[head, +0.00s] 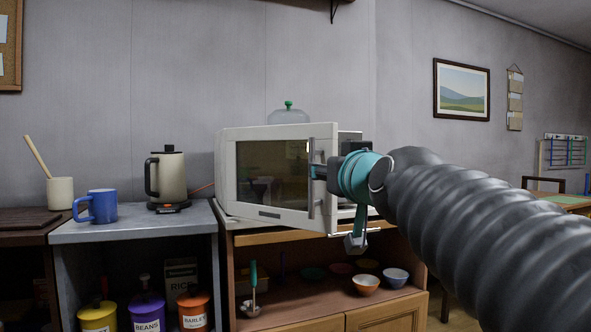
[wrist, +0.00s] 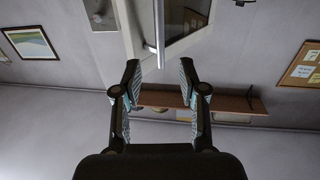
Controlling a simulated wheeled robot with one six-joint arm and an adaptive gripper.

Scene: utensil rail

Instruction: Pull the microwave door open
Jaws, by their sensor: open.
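The white microwave (head: 275,133) stands on a wooden cabinet, its dark-windowed door (head: 272,175) facing me. The door's right edge stands forward of the body, so it looks ajar, hinged at the left. Its upright metal handle (head: 313,205) is near that right edge. My gripper (head: 322,172) is at the handle's middle height, coming from the right. In the wrist view my gripper (wrist: 160,72) is open, with the handle bar (wrist: 159,25) lined up with the gap between the fingertips. I cannot tell whether either finger touches the bar. My wrist hides part of the microwave's right side.
A kettle (head: 167,180) and a blue mug (head: 102,206) stand on the counter (head: 140,228) left of the microwave. A glass dome with a green knob (head: 288,112) is on top of it. Bowls (head: 365,285) and a ladle sit on the shelf below. The space before the door looks clear.

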